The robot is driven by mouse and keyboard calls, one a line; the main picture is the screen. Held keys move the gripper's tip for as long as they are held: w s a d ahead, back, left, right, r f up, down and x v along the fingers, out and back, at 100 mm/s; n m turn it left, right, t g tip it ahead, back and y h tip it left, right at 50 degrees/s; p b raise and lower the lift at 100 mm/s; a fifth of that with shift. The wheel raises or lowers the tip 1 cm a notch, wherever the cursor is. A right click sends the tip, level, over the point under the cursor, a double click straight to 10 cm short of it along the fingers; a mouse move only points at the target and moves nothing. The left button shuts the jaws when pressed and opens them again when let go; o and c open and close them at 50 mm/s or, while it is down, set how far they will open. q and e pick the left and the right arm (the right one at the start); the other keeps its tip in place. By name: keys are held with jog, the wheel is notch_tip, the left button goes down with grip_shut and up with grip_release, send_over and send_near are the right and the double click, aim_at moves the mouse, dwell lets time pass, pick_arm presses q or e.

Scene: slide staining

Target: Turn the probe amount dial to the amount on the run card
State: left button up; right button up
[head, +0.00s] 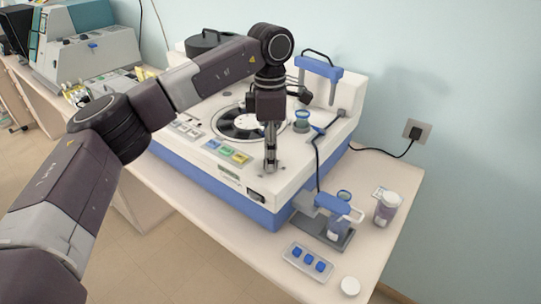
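My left gripper (271,165) points straight down over the front right part of the white and blue staining machine's top panel (311,165). Its fingertips are at or just above the panel. The fingers look close together, but I cannot tell whether they are shut on something. The probe amount dial is not clearly visible; the fingertips may cover it. I cannot make out a readable run card. My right gripper is not in view.
Coloured buttons (227,151) and a round disc tray (240,123) lie left of the gripper. A blue probe stand (320,66) rises behind. A blue-clamped holder (336,206), lidded jar (387,208) and blue-capped tray (306,263) stand at the right front.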

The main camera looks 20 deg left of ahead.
pick_arm(q)
jog(key=o, duration=0.4)
jog(key=shift+c, duration=0.2)
notch_tip(320, 180, up, 12)
jog(key=shift+w+a, duration=0.15)
jog(key=shift+w, duration=0.15)
dwell(0.3)
